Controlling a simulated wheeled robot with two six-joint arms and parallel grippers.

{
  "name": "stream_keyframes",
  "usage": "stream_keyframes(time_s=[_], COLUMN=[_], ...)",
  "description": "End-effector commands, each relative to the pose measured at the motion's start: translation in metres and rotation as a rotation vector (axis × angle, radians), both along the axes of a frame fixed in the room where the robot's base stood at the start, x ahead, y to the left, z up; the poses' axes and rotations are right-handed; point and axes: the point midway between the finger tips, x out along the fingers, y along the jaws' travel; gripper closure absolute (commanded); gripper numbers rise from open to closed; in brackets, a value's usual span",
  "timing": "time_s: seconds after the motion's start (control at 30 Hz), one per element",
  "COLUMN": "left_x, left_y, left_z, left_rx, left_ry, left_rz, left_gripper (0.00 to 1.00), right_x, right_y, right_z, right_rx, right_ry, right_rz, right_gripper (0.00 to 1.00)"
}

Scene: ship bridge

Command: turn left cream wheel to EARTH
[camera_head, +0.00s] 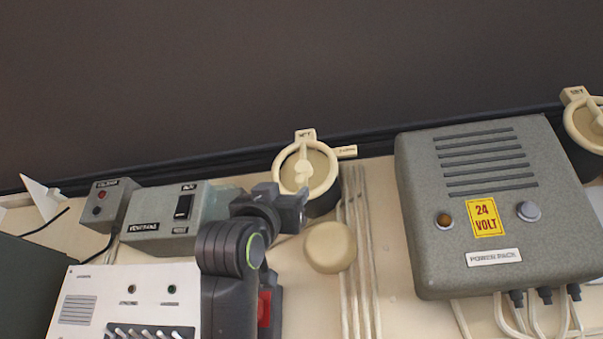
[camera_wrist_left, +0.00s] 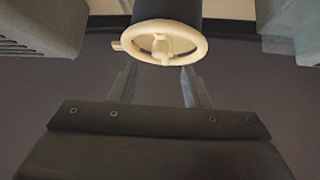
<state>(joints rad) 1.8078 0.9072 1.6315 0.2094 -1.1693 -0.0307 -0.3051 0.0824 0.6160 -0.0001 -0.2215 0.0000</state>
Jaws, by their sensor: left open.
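The left cream wheel (camera_head: 302,176) is a round dial with a cream rim and a central bar handle, on a dark cylindrical body. The narrow end of its handle points up toward the upper tag (camera_head: 305,135); another cream tag (camera_head: 346,152) sticks out at its right. The tag lettering is too small to read surely. In the left wrist view the wheel (camera_wrist_left: 163,59) lies just beyond the fingertips. My left gripper (camera_head: 304,196) is open and empty, close to the wheel's lower edge in the head view; its fingers show in the wrist view (camera_wrist_left: 160,80). My right gripper is out of view.
A grey power pack box (camera_head: 489,255) stands right of the wheel. A second cream wheel (camera_head: 585,130) is at the far right. A round beige knob (camera_head: 330,248) and cables (camera_head: 363,270) lie below. Grey switch boxes (camera_head: 152,222) are at left.

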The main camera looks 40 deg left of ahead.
Motion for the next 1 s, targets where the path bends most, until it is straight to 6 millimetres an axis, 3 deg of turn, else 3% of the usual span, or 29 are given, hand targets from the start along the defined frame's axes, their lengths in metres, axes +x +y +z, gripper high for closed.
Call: stream_keyframes(time_s=[0.1, 0.43, 1.0], left_x=[0.015, 0.048, 0.059], left_y=[0.004, 0.015, 0.019], left_z=[0.02, 0.053, 0.06], left_rx=[-0.001, 0.0, 0.0], left_ry=[0.003, 0.001, -0.001], left_rz=[0.0, 0.0, 0.0], left_gripper=[0.57, 0.57, 0.6], right_x=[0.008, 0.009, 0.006], right_y=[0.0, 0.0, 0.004], right_z=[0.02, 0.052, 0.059], right_rx=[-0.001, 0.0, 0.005], right_ry=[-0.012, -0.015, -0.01], right_rz=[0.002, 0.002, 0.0], right_gripper=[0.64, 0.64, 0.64])
